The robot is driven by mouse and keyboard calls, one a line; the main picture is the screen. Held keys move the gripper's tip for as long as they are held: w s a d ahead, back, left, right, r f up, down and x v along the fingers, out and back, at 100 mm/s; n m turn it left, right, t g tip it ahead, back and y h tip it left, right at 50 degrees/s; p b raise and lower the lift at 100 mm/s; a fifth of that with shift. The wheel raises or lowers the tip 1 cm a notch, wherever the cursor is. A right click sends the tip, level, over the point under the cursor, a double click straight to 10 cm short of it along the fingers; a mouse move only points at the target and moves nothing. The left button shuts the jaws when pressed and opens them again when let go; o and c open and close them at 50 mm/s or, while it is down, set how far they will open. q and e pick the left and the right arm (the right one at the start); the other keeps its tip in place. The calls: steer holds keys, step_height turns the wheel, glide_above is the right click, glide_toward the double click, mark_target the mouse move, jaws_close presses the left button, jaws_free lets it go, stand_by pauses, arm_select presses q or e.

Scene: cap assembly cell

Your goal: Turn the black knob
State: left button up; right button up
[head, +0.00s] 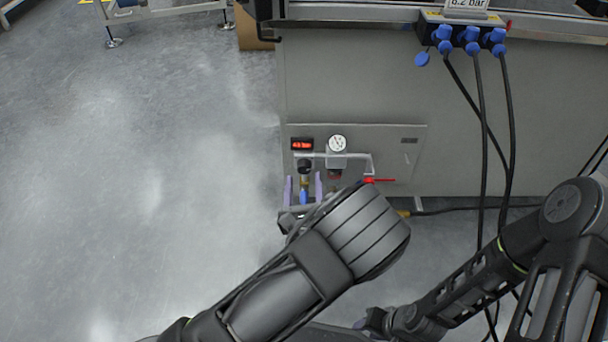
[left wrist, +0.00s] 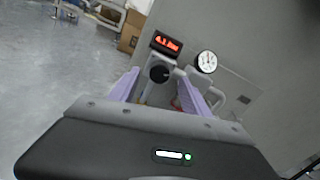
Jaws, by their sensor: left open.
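The black knob (head: 304,163) sits on a small regulator on the front of the grey cabinet, just under a red digital display (head: 302,144). In the left wrist view the knob (left wrist: 159,73) shows between the two purple fingertips. My left gripper (head: 304,184) is open, one finger on each side of the knob's line. In the left wrist view its fingers (left wrist: 161,72) point toward the knob. I cannot tell whether they touch it. My right arm comes in at the lower right of the head view, but I see no right gripper fingers.
A round white gauge (head: 337,143) and a red-handled valve (head: 378,180) are right of the knob. Blue connectors (head: 471,40) with hanging black cables are at the upper right. A cardboard box (left wrist: 131,32) stands behind the cabinet. The floor at left is clear.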

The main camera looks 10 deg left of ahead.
mark_target(304, 170)
arm_select(q)
steer(key=shift+w+a+b, duration=0.2)
steer(key=shift+w+b, duration=0.05)
steer(key=shift+w, duration=0.65)
steer(key=shift+w+a+b, duration=0.15)
steer(key=shift+w+b, duration=0.1)
steer(key=shift+w, duration=0.65)
steer(key=shift+c, duration=0.2)
jaws_close()
